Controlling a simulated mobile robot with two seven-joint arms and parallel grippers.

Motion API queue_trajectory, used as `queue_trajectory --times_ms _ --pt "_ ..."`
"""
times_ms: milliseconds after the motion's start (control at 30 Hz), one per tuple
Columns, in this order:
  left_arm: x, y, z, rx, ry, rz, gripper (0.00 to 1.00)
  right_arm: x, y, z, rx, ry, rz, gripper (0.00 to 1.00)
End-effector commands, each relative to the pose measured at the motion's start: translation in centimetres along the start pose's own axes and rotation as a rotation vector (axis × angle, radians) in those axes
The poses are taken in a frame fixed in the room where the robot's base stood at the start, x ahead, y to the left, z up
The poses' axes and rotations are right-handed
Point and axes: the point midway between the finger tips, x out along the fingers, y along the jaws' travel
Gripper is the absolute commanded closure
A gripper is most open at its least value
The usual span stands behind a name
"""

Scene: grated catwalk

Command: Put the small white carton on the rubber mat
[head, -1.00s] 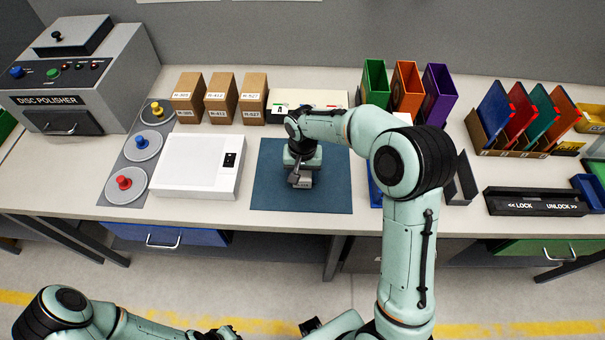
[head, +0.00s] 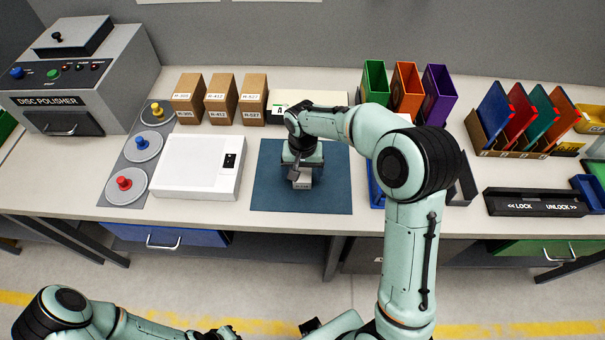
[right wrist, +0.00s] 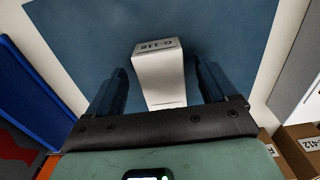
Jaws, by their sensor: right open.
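The small white carton (head: 303,183) stands on the dark blue rubber mat (head: 268,188), near the mat's middle. In the right wrist view the carton (right wrist: 158,78) shows a label reading G-118, and blue mat (right wrist: 85,35) surrounds it. My right gripper (head: 298,175) is just above the carton and partly hides it in the head view. Its two fingers are apart, one on each side of the carton, with gaps visible between them and it. My left arm shows at the lower left of the head view, but its gripper cannot be made out.
A white box with a black switch (head: 195,165) lies left of the mat. Several brown cartons (head: 220,100) and a flat white box (head: 325,100) stand behind. Green, orange and purple bins (head: 407,90) stand behind to the right. A black lock bar (head: 535,203) lies far right.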

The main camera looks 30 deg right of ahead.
Motion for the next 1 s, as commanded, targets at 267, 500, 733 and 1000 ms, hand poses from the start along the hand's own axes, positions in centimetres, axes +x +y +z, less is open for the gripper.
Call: queue_trajectory --times_ms 267,500,733,1000 --pt "-0.8 0.4 -0.4 0.002 0.006 0.002 1.00 -6.3 -0.1 -0.1 0.000 0.005 -0.005 0.15" --pt "-1.3 0.7 -0.7 0.004 0.010 0.004 1.00 -9.7 -0.1 0.0 -0.001 0.002 -0.002 0.15" --pt "-1.3 0.7 -0.8 0.004 0.011 0.004 1.00 -10.3 0.0 0.1 -0.001 -0.001 -0.001 0.15" --pt "-1.3 0.7 -0.7 0.004 0.010 0.004 1.00 -10.3 0.0 0.0 -0.001 -0.001 -0.001 0.15"
